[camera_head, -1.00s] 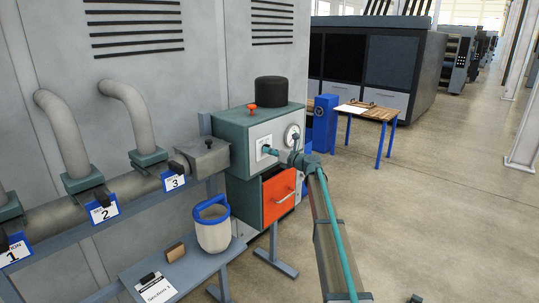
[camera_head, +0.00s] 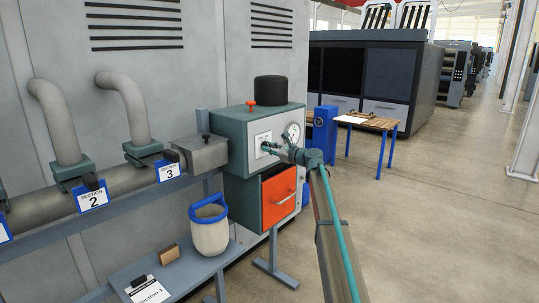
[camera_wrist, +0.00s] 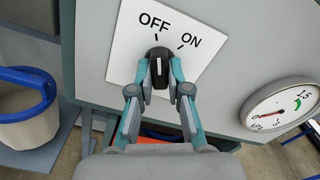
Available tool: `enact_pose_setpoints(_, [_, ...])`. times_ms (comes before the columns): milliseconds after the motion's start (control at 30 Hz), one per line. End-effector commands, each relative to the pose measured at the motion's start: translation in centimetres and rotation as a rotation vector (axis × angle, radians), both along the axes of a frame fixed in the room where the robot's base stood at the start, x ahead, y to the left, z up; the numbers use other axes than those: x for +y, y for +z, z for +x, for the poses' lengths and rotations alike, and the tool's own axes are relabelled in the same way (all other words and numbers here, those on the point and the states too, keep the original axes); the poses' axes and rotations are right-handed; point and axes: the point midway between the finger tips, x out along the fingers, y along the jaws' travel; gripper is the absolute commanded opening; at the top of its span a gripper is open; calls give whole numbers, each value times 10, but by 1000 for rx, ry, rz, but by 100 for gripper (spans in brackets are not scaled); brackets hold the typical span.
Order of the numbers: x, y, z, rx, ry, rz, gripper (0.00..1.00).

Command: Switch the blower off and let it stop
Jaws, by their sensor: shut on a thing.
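The switch is a black knob (camera_wrist: 159,66) on a white plate (camera_wrist: 118,62) marked OFF and ON. In the wrist view, the knob stands nearly upright and lines up with the OFF tick rather than the ON tick. My gripper (camera_wrist: 159,84) is shut on the knob, with one finger on each side. In the head view my gripper (camera_head: 270,148) reaches the front of the green and grey blower unit (camera_head: 237,150) and hides the knob. A round gauge (camera_head: 293,131) sits beside it. In the wrist view its red needle (camera_wrist: 268,116) points left; the small numbers are unclear.
An orange panel (camera_head: 279,197) is below the gripper. A white bucket with a blue rim (camera_head: 208,236) and a brown block (camera_head: 168,254) are at the lower left. Pipes with section labels (camera_head: 93,197) run left. A table (camera_head: 370,122) stands behind; open floor lies right.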

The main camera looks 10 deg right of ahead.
Motion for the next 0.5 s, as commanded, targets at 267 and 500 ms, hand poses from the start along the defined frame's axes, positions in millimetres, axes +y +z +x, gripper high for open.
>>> enact_pose_setpoints(267, [0,0,0,-58,0,-67,0])
enact_pose_setpoints(500, [0,1,0,-69,0,-80,0])
